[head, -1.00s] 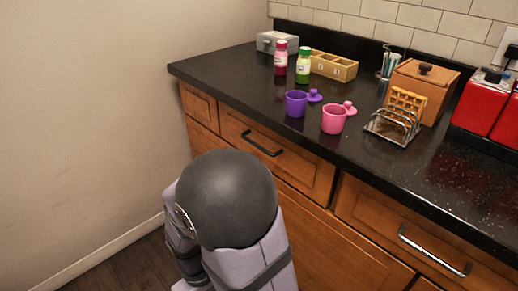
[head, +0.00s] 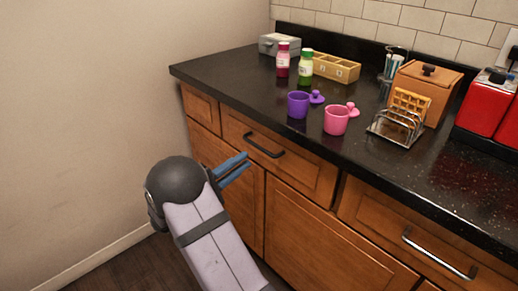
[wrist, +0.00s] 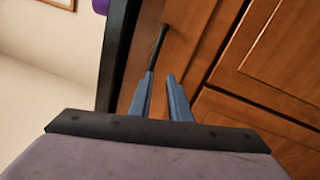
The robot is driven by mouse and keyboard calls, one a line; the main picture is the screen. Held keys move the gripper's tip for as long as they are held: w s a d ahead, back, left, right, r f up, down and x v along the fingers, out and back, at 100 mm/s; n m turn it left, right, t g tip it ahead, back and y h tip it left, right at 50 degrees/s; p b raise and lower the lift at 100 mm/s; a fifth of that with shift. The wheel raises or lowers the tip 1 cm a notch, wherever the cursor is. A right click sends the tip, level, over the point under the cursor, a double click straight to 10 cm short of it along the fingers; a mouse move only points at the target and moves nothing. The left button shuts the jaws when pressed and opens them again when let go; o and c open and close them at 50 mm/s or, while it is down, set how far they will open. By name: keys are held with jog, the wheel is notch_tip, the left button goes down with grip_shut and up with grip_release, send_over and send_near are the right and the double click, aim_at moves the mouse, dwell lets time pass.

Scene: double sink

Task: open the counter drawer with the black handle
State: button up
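The counter drawer (head: 310,178) has a brown wooden front and is shut. Its black bar handle (head: 263,146) is in plain sight in the head view. In the wrist view the handle (wrist: 157,46) runs up and away beyond the fingertips, and its near end lines up with the left finger's tip. My gripper (head: 241,162) has two blue fingers, apart and empty, just left of and below the handle in the head view. In the wrist view my gripper (wrist: 160,75) shows a gap between its fingers. I cannot tell whether a finger touches the handle.
The dark countertop (head: 225,75) overhangs the drawers and holds a purple cup (head: 298,104), a pink cup (head: 336,120) and a toast rack (head: 396,127). Another drawer (head: 390,225) with a silver handle is at right. The floor by the left wall is clear.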

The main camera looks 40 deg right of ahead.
aim_at(258, 148)
jog(key=m, duration=0.1)
jog(key=r+m, duration=0.1)
jog(key=shift+s+a+r+m+g+h, duration=0.15)
jog(key=shift+s+r+m+g+h, duration=0.15)
jog(key=shift+s+h, duration=0.1)
jog(key=shift+d+r, duration=0.2)
jog(key=shift+d, duration=1)
jog(key=shift+d+r, duration=0.2)
jog(key=shift+d, duration=1.05)
jog(key=shift+d+r, duration=0.2)
jog(key=shift+d, duration=1)
grip_shut()
